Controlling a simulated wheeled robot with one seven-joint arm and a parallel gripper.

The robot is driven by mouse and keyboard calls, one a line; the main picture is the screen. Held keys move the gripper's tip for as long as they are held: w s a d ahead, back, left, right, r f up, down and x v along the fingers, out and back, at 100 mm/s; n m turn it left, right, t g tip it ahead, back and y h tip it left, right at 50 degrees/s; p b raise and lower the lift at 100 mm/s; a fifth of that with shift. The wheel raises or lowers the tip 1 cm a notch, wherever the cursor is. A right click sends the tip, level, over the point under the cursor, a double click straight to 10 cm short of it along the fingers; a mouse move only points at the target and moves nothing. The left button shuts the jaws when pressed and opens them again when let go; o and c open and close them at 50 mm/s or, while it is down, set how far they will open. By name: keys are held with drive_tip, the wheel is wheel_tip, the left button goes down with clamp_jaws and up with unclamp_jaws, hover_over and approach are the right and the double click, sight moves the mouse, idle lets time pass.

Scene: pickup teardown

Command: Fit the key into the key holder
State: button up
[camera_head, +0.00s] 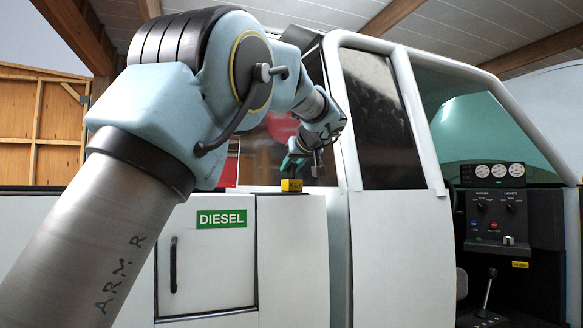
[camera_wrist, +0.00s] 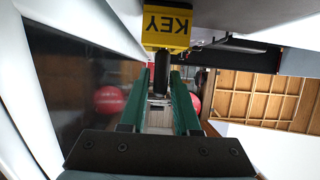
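A yellow block (camera_head: 291,185) marked KEY sits on top of the white cabinet beside the cab. It shows upside down at the top of the wrist view (camera_wrist: 167,24). A black cylindrical piece (camera_wrist: 161,72), seemingly the key, lies between my green fingertips and reaches to the block's near edge. My gripper (camera_head: 293,162) is just above the block in the head view, and its fingers (camera_wrist: 161,82) appear shut on the black piece. I cannot tell whether the piece touches the block or sits in it.
The white cabinet (camera_head: 292,260) has a green DIESEL label (camera_head: 221,219) and a door with a black handle. The cab pillar and dark window (camera_head: 383,115) stand close on the right. Red round objects (camera_wrist: 109,99) show behind the fingers. A dashboard (camera_head: 492,205) is at far right.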

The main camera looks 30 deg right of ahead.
drive_tip(key=o, duration=0.3)
drive_tip(key=b+v, duration=0.4)
drive_tip(key=v, duration=0.6)
drive_tip(key=shift+s, duration=0.35)
drive_tip(key=shift+r, duration=0.15)
